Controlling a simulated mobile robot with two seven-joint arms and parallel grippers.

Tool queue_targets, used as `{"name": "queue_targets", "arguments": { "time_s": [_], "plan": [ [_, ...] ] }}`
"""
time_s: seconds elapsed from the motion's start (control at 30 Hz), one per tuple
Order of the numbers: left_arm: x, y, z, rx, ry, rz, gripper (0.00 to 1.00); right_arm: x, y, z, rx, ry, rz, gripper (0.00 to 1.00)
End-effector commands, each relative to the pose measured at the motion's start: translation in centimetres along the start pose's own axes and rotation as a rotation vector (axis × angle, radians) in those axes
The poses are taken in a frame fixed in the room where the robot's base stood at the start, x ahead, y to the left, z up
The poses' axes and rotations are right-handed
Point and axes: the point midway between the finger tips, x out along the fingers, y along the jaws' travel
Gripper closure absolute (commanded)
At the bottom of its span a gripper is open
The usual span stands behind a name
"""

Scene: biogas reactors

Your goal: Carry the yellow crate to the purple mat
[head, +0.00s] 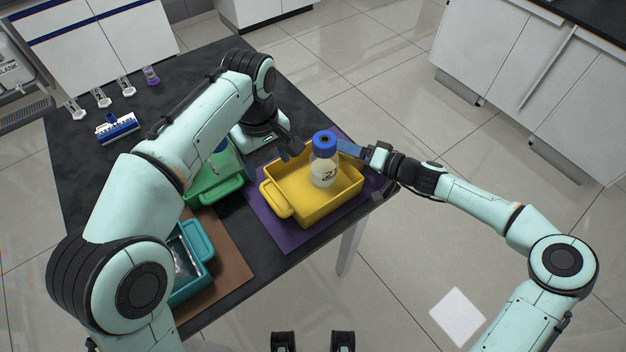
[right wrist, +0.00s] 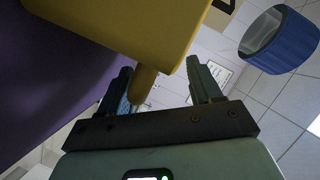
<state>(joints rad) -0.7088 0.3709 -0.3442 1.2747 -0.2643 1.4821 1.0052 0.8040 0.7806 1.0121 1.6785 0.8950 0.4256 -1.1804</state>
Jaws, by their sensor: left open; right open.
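The yellow crate (head: 290,208) sits on the purple mat (head: 272,232), with mat showing around its near and left sides. A clear bottle with a blue cap (head: 323,143) stands upright in it. My left gripper (head: 288,147) is open at the crate's far left edge; whether it touches the crate is unclear. My right gripper (head: 352,150) is open beside the crate's far right side. In the right wrist view the crate (right wrist: 130,28) is close above, and its handle (right wrist: 143,84) reaches between the open fingers of my right gripper (right wrist: 165,90), not clasped.
A green crate (head: 212,185) stands left of the mat. A teal crate (head: 192,262) sits on a brown mat (head: 228,255) at the near left. A blue-and-white rack (head: 117,128) and several small vessels are at the table's far left. Floor right of the table is open.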

Motion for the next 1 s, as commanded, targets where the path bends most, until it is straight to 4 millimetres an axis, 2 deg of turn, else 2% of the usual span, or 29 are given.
{"name": "queue_targets", "arguments": {
  "time_s": [0.17, 0.5, 0.7, 1.0],
  "plan": [
    [-0.1, 0.0, 0.0, 0.0, 0.0, 0.0, 0.29, -2.7, 0.1, -0.1, 0.0, 0.002, 0.005, 0.36],
    [0.0, 0.0, 0.0, 0.0, 0.0, 0.0, 0.29, -9.7, 0.1, 0.0, -0.001, 0.002, 0.006, 0.36],
    [0.0, 0.0, 0.0, 0.0, 0.0, 0.0, 0.29, -11.5, 0.0, 0.0, -0.001, 0.0, 0.002, 0.36],
    [0.0, 0.0, 0.0, 0.0, 0.0, 0.0, 0.29, -11.7, 0.0, 0.0, 0.0, 0.0, 0.0, 0.36]
  ]
}}
